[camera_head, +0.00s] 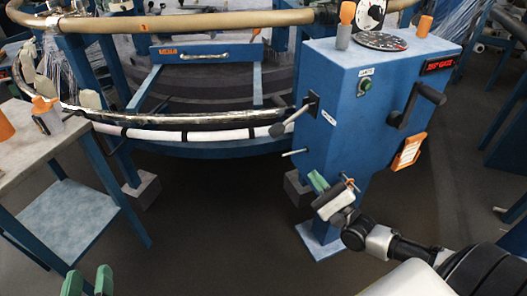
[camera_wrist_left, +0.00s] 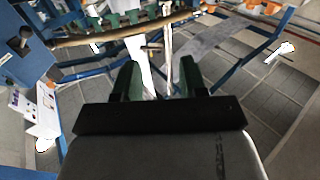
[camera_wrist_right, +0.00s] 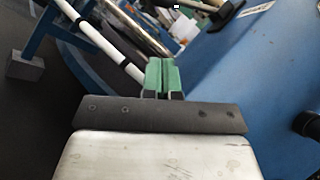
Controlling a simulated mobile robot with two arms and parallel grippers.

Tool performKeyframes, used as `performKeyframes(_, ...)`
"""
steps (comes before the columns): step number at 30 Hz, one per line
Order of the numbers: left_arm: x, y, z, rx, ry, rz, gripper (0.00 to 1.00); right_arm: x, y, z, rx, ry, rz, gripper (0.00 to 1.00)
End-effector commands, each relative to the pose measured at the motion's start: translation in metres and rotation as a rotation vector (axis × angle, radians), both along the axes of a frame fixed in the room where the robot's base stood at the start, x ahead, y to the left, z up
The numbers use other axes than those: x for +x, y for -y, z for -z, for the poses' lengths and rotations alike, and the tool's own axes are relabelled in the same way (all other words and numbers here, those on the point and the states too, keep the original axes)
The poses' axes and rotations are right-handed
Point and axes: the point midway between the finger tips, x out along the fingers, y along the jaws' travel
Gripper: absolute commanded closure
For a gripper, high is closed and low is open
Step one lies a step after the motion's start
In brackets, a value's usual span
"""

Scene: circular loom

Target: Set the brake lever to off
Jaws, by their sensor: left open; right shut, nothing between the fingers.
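The brake lever (camera_head: 290,118) looks to be the dark lever on the left side of the blue cabinet (camera_head: 350,95). It slants down-left from a dark plate to a round knob, and a small white label (camera_head: 328,117) is beside it. I cannot read its setting. My right gripper (camera_head: 330,188) is shut and empty, below the lever and apart from it, in front of the cabinet's lower part. Its green fingers (camera_wrist_right: 162,76) are together in the right wrist view. My left gripper (camera_head: 88,281) is open and empty at the bottom left, far from the lever; its fingers (camera_wrist_left: 160,78) are apart in the left wrist view.
A thin rod (camera_head: 294,152) sticks out below the lever. A black crank (camera_head: 417,104) and an orange holder (camera_head: 409,151) are on the cabinet's front. The curved loom rail (camera_head: 190,134) ends near the lever. A table (camera_head: 30,140) stands at left. Dark floor is open between.

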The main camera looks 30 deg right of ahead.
Motion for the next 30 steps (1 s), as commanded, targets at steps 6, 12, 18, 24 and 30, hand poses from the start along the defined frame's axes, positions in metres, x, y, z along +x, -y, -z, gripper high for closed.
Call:
performKeyframes(6, -0.008, -0.001, -0.017, -0.015, 0.058, 0.001, 0.57, -0.003, -0.004, -0.01, 0.112, 0.035, -0.065, 1.0)
performKeyframes(12, -0.008, -0.001, -0.019, -0.015, 0.059, 0.001, 0.57, -0.003, -0.004, -0.012, 0.115, 0.035, -0.066, 1.0)
performKeyframes(18, -0.008, -0.001, -0.019, -0.018, 0.069, 0.002, 0.57, 0.001, -0.005, -0.013, 0.113, 0.035, -0.065, 1.0)
performKeyframes(24, -0.009, 0.0, -0.028, -0.039, 0.151, 0.007, 0.57, 0.024, -0.011, -0.026, 0.113, 0.039, -0.064, 1.0)
performKeyframes(30, -0.012, 0.002, -0.042, -0.07, 0.262, 0.014, 0.57, 0.056, -0.018, -0.044, 0.114, 0.039, -0.065, 1.0)
